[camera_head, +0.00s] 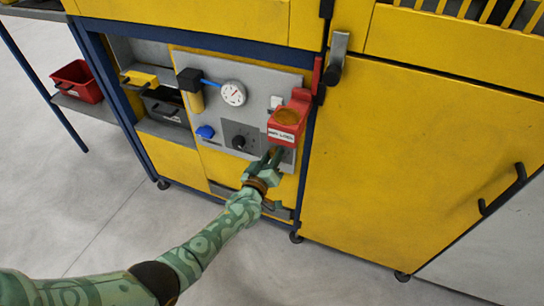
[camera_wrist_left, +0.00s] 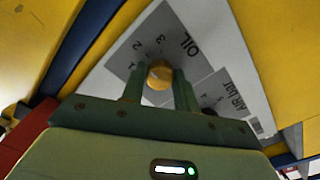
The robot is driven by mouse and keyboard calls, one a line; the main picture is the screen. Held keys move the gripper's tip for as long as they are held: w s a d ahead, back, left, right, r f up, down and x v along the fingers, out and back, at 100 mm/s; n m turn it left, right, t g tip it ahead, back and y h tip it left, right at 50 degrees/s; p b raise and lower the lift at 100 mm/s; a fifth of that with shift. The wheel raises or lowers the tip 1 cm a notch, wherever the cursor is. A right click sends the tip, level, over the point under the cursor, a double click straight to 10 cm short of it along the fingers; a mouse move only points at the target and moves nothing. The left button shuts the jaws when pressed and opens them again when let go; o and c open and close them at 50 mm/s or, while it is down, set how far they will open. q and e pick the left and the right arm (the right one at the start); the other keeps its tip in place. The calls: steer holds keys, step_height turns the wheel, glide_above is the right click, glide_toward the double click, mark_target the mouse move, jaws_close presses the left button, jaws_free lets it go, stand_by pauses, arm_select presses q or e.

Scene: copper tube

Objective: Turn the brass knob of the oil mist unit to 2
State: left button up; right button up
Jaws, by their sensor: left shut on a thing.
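The brass knob (camera_wrist_left: 160,74) sits on a grey dial plate marked OIL with the numbers 1, 2 and 3 (camera_wrist_left: 145,45) around it, in the left wrist view. My left gripper (camera_wrist_left: 159,88) has a finger on each side of the knob and is shut on it. I cannot tell which number the knob points to. In the head view my left gripper (camera_head: 272,157) is at the grey panel (camera_head: 257,95), just below a red box with a white label (camera_head: 284,122), and it mostly hides the knob. My right gripper is not in view.
A black knob (camera_head: 239,142) is left of my gripper on the same panel, with a blue fitting (camera_head: 205,132) and a white gauge (camera_head: 232,93) nearby. A large yellow door (camera_head: 410,170) is to the right. A red bin (camera_head: 77,80) sits on the left shelf.

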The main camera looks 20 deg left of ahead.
arm_select(q)
steer(key=shift+f, duration=0.2)
stand_by(0.3)
steer(key=o, duration=1)
steer(key=shift+r, duration=0.1)
steer(key=shift+c, duration=0.2)
steer(key=shift+s+r, duration=0.1)
steer(key=shift+s, duration=0.2)
steer(key=s+p, duration=0.7)
steer(key=s, duration=0.8)
steer(key=shift+s+a, duration=0.3)
steer(key=shift+s, duration=0.1)
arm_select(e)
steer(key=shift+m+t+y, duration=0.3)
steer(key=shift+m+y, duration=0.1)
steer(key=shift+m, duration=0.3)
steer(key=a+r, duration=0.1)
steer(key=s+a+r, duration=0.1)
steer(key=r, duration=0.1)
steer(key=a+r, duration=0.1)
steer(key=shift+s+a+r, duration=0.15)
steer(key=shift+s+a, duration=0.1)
